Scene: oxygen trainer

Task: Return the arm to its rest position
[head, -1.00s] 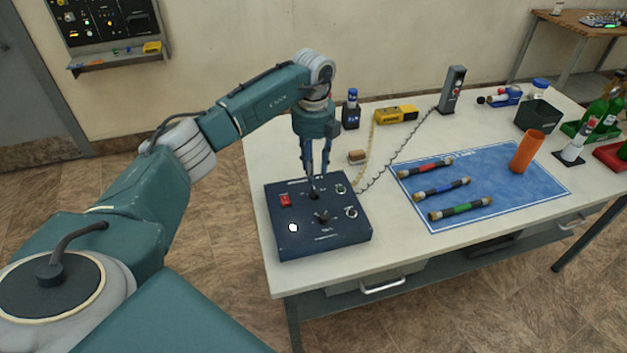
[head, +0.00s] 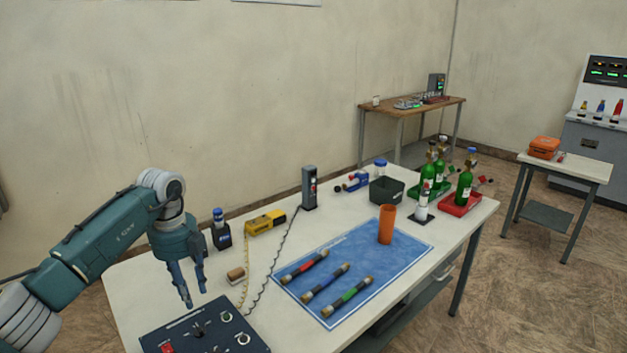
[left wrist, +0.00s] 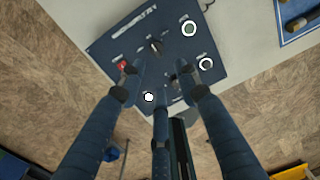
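My left arm (head: 105,235) comes in from the left in the head view. Its gripper (head: 194,295) points down above the back part of the dark blue control box (head: 225,318), with its fingers apart and nothing seen between them. In the left wrist view the spread fingers (left wrist: 160,88) lie over the box panel (left wrist: 215,35), which has a red switch (left wrist: 122,65), black knobs and white-ringed round parts. The front of the box is cut off in the head view. My right gripper is in neither view.
A side table (head: 590,172) stands right.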

